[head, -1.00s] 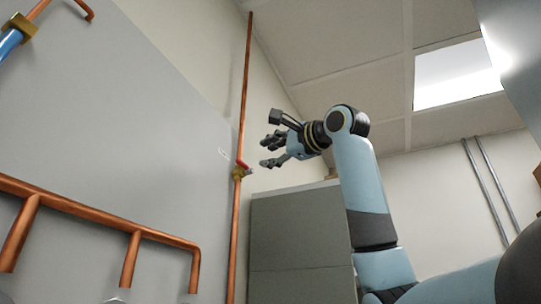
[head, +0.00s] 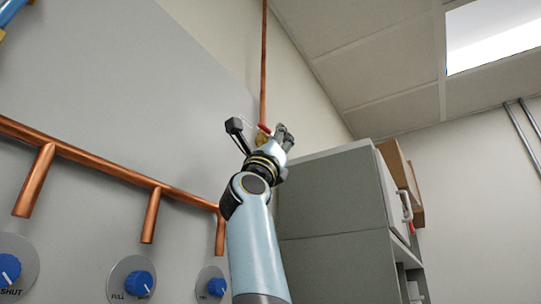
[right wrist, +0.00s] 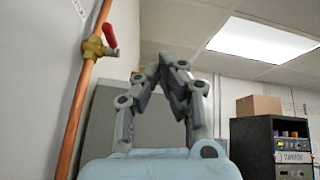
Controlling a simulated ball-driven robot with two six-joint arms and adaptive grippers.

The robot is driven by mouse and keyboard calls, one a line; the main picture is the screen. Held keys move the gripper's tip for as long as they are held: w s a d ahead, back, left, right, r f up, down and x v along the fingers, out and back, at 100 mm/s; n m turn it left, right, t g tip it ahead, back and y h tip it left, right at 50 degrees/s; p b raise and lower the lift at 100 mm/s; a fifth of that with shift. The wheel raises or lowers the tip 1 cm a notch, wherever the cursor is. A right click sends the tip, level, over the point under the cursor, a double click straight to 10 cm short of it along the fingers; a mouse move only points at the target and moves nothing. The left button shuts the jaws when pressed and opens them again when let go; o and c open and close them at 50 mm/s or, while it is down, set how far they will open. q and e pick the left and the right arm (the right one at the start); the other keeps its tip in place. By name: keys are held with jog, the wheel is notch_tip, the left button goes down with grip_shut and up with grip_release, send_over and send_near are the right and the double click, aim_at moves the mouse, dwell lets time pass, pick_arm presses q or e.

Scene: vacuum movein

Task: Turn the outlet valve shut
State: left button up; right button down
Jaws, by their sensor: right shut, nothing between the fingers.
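A small brass valve with a red handle sits on a vertical copper pipe (head: 264,60). In the head view the red handle (head: 264,128) shows just behind my right gripper (head: 282,131), which hides part of the valve. In the right wrist view the brass valve (right wrist: 97,47) and its red handle (right wrist: 110,35) are at the upper left, apart from the fingers. My right gripper (right wrist: 166,60) is shut and empty, to the right of the valve there. My left gripper is not in view. No label naming the outlet valve is readable.
Blue knobs (head: 138,284) on round plates, marked SHUT and FULL, line the grey panel (head: 120,90) below a copper manifold (head: 110,172). A grey cabinet (head: 330,210) stands right of the pipe. A cardboard box (right wrist: 259,105) sits on a dark rack (right wrist: 275,140).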

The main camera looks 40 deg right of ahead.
jog(key=w+a+f+n+t+y, duration=0.2)
jog(key=w+a+f+t+y, duration=0.15)
jog(key=f, duration=0.35)
jog(key=p, duration=0.7)
send_near(267, 132)
jog(key=w+d+r, duration=0.3)
jog(key=d+r, duration=0.1)
jog(key=shift+d+n, duration=0.2)
jog(key=shift+n, duration=0.2)
jog(key=shift+y, duration=0.25)
